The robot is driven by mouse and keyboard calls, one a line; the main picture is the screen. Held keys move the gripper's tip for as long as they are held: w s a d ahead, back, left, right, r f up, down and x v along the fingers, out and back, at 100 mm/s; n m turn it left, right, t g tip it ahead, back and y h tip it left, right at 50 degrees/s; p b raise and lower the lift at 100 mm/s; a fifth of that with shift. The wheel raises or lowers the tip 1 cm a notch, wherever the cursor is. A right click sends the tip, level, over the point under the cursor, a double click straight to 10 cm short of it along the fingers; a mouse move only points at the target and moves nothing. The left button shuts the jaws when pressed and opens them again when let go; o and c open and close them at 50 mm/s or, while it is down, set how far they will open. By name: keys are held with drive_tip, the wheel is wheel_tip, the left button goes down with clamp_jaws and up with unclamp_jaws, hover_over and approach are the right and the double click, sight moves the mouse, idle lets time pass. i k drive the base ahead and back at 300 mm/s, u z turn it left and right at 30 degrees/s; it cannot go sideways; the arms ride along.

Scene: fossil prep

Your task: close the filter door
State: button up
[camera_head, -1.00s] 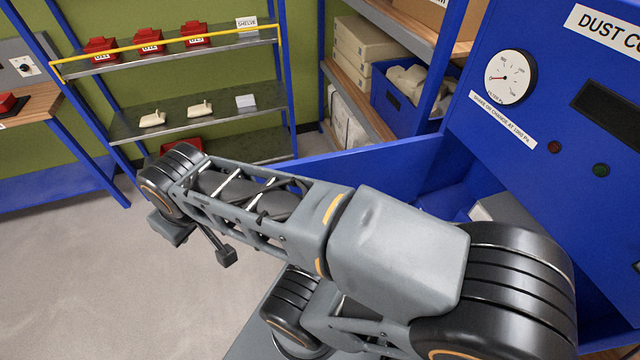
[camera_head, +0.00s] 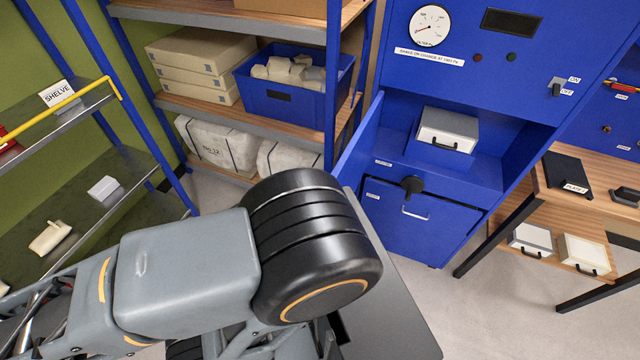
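The blue filter door (camera_head: 361,140) stands open at the left side of the blue dust collector cabinet (camera_head: 450,75). I see it almost edge-on, swung out towards me, its lower part partly hidden behind my arm. The open compartment (camera_head: 475,170) holds a pale grey box-shaped filter (camera_head: 447,130) with a dark handle on its front. A black round knob (camera_head: 411,185) shows below the compartment's opening; I cannot tell what it is fixed to. My arm crosses the lower left of the view and runs out of the left edge. My gripper is not in view.
Left of the door stands a rack with a blue crate (camera_head: 292,90) of pale lumps and wrapped blocks. A lower blue drawer front (camera_head: 420,225) has a silver handle. A wooden bench (camera_head: 600,200) stands at right. Floor (camera_head: 500,310) is clear at lower right.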

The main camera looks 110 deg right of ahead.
sight(349, 170)
drive_tip(key=z, duration=3.9)
drive_tip(key=k, duration=1.3)
drive_tip(key=u, duration=0.6)
drive_tip(key=i, duration=1)
drive_tip(key=u, duration=0.7)
